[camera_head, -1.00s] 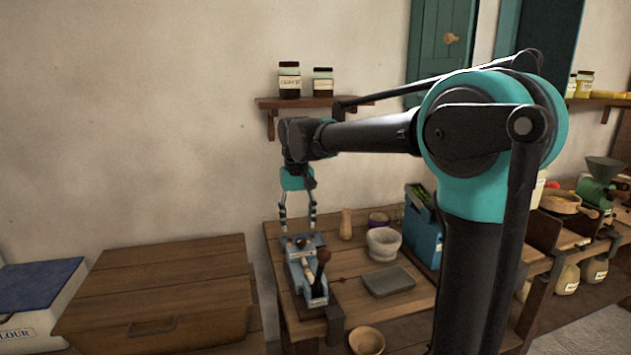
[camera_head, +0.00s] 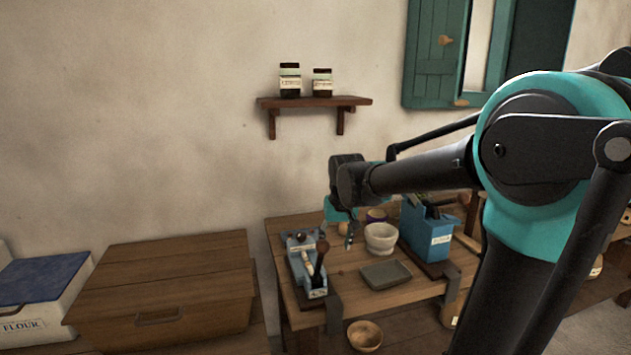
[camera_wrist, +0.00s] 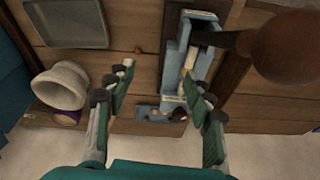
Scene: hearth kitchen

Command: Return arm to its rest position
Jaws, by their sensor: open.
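My gripper (camera_head: 338,238) hangs at the end of my arm, over the wooden worktable (camera_head: 385,298), fingers pointing down. Its fingers are apart with nothing between them, and they also show in the wrist view (camera_wrist: 160,75). In the head view it is just right of a blue lever device (camera_head: 315,291) with a dark-knobbed handle. In the wrist view the device (camera_wrist: 173,55) lies beyond and partly behind the right finger. I cannot tell the exact gap between them. My arm reaches in from the right side of the head view.
A pale mortar (camera_head: 380,238), a grey tray (camera_head: 385,275) and a blue box (camera_head: 425,235) stand on the table. A wooden bowl (camera_head: 365,336) is below its front edge. A shelf with jars (camera_head: 315,102) is on the wall. A wooden chest (camera_head: 165,290) stands left.

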